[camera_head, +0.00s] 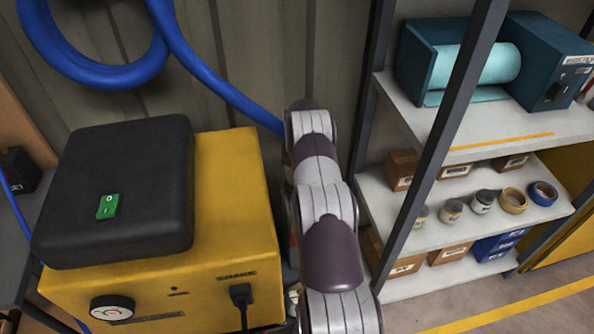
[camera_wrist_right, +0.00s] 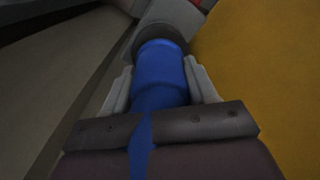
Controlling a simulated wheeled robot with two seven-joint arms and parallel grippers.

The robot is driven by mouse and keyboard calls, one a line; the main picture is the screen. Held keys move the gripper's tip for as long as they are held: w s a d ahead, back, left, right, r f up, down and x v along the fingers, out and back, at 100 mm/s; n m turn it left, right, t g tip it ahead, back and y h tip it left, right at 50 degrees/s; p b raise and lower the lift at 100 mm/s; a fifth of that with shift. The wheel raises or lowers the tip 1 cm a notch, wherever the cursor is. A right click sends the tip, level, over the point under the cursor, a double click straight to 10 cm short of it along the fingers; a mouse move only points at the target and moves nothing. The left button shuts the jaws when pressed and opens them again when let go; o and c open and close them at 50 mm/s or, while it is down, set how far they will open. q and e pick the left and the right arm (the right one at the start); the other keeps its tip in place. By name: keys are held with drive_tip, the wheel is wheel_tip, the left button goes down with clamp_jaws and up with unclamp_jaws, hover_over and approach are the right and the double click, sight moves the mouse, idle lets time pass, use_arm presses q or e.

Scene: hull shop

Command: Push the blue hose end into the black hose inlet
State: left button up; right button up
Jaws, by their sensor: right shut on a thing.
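The blue hose (camera_head: 235,97) hangs down from a coil at the upper left and passes behind my right arm in the head view. In the right wrist view, my right gripper (camera_wrist_right: 160,82) is shut on the blue hose end (camera_wrist_right: 160,65), with a pale finger on each side. The far tip of the hose end meets a dark round opening, the black hose inlet (camera_wrist_right: 148,33), set in a grey fitting. I cannot tell how deep it sits. In the head view my arm hides the right gripper, the hose end and the inlet. My left gripper is not in view.
A metal shelf (camera_head: 375,205) with boxes, jars and tape rolls stands to the right. A corrugated wall (camera_head: 270,50) is behind.

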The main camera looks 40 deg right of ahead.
idle(0.4)
drive_tip(key=shift+f+b, duration=0.65)
drive_tip(key=shift+b, duration=0.1)
drive_tip(key=o, duration=1.1)
drive_tip(key=shift+c, duration=0.2)
drive_tip(key=shift+r, duration=0.1)
wheel_tip(320, 180, up, 7)
drive_tip(key=shift+f+p, duration=0.1)
drive_tip(key=shift+p, duration=0.65)
wheel_tip(320, 180, up, 6)
drive_tip(key=p, duration=0.5)
drive_tip(key=shift+p, duration=0.3)
drive_tip(key=shift+f, duration=0.1)
